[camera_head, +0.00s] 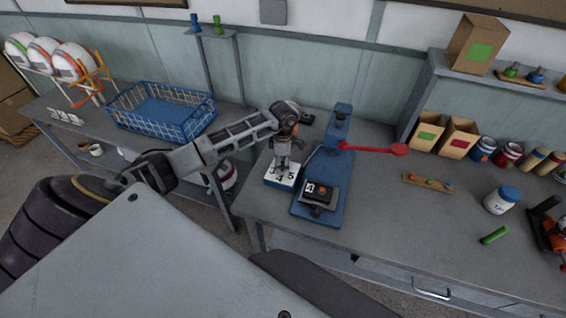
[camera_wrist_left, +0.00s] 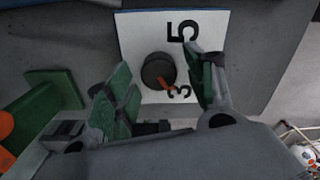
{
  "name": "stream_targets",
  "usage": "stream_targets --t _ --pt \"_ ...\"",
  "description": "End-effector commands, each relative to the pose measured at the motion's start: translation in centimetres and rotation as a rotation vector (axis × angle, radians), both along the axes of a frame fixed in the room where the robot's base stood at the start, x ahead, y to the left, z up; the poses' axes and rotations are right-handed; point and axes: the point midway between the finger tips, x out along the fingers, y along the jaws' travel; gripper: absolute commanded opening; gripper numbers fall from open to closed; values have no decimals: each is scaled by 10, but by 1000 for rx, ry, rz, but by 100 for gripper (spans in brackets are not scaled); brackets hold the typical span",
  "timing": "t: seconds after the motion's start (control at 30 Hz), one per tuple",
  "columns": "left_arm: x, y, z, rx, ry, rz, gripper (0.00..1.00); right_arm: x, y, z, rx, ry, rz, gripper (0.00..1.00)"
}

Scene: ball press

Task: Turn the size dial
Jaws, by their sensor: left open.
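The size dial is a dark round knob (camera_wrist_left: 158,72) with an orange pointer, on a white plate (camera_wrist_left: 138,45) marked with black numbers. In the left wrist view, the pointer is directed toward the 3; a 5 shows above it. In the head view the white plate (camera_head: 272,176) lies on the bench, left of the blue press (camera_head: 326,165), and the knob is hidden by my gripper. My left gripper (camera_head: 284,162) is over the plate, open. In the left wrist view its green-padded fingers (camera_wrist_left: 163,95) are on either side of the knob, apart from it.
A red lever (camera_head: 375,149) reaches right from the press. A black block (camera_head: 318,192) sits on the press base. A blue wire basket (camera_head: 160,108) stands at the left. A small wooden rack (camera_head: 428,182), a blue-lidded jar (camera_head: 501,200) and a green stick (camera_head: 494,235) are on the right.

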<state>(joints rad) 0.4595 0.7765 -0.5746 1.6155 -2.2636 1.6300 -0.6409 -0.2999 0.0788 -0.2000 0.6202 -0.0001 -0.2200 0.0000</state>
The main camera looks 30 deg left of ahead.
Motion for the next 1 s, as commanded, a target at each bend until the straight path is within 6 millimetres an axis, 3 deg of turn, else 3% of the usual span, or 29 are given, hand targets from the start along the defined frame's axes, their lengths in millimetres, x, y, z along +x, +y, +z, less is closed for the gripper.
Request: stream_targets --t 0.07,0.43,1.0 --pt "0 0 0 0 0 0 54 0 0 0 0 0 0 40" --pt "0 0 0 0 0 0 9 0 0 0 0 1 0 40" --pt "0 0 1 0 -1 99 9 0 0 -4 0 1 0 40"
